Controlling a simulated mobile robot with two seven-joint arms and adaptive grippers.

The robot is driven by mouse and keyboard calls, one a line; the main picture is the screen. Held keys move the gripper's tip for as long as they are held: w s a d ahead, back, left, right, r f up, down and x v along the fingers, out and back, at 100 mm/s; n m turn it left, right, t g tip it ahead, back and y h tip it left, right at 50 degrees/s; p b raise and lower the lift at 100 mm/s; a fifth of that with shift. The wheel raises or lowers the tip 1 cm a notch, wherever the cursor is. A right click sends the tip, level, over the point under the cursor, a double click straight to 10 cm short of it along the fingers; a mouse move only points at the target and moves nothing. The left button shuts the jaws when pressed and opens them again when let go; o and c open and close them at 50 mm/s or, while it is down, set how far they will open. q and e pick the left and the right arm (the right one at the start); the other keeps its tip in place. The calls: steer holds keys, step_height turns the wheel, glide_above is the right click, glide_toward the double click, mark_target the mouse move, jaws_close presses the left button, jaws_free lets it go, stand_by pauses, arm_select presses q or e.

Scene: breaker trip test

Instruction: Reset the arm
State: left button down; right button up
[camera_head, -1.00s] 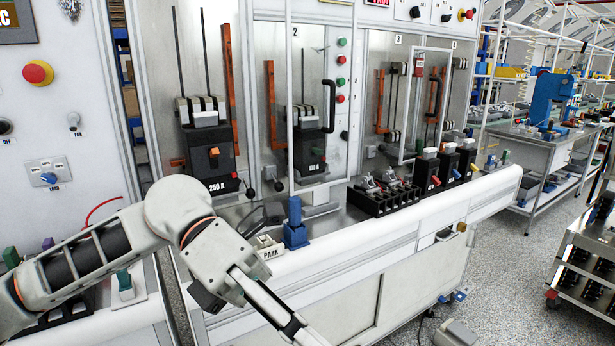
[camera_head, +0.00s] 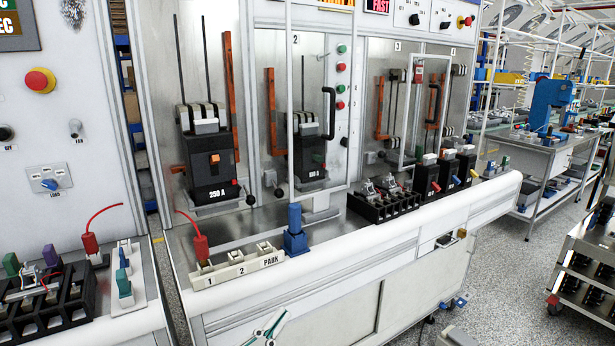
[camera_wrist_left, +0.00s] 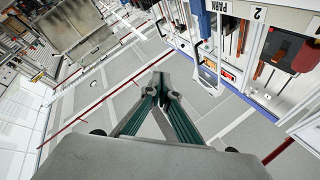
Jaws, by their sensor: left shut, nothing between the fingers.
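My left gripper (camera_head: 268,326) shows only as greenish finger parts at the bottom edge of the head view, in front of the white bench front. In the left wrist view its fingers (camera_wrist_left: 160,84) converge to a point over the grey floor, shut with nothing between them. The gripper is apart from the bench and touches nothing that I can see. The rest of my left arm is out of the head view. My right gripper is in neither current view.
The bench's white front edge (camera_head: 350,236) runs behind the gripper. On it are a holder marked 1, 2 and PARK (camera_head: 238,264), a red plug (camera_head: 200,248) and a blue device (camera_head: 295,232). Black breakers (camera_head: 210,168) stand behind. Speckled floor (camera_head: 510,275) lies open at right.

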arm_select(q)
steer(key=s+a+f+n+g+y, duration=0.1)
steer(key=s+a+f+n+y, duration=0.15)
steer(key=f, duration=0.45)
steer(key=s+a+f+n+g+y, duration=0.1)
steer(key=s+a+f+n+y, duration=0.15)
steer(key=f, duration=0.55)
steer(key=s+a+f+n+g+y, duration=0.1)
steer(key=a+f+n+y, duration=0.25)
steer(key=f, duration=0.35)
steer(key=s+a+f+n+g+y, duration=0.2)
steer(key=s+a+f, duration=0.4)
steer(key=s+f, duration=0.6)
steer(key=shift+s+f+g+y, duration=0.25)
steer(key=shift+f+g+y, duration=0.3)
steer(key=shift+g, duration=0.45)
arm_select(e)
steer(key=shift+s+f, duration=0.3)
steer(key=shift+a+r, duration=0.1)
steer(key=shift+r, duration=0.05)
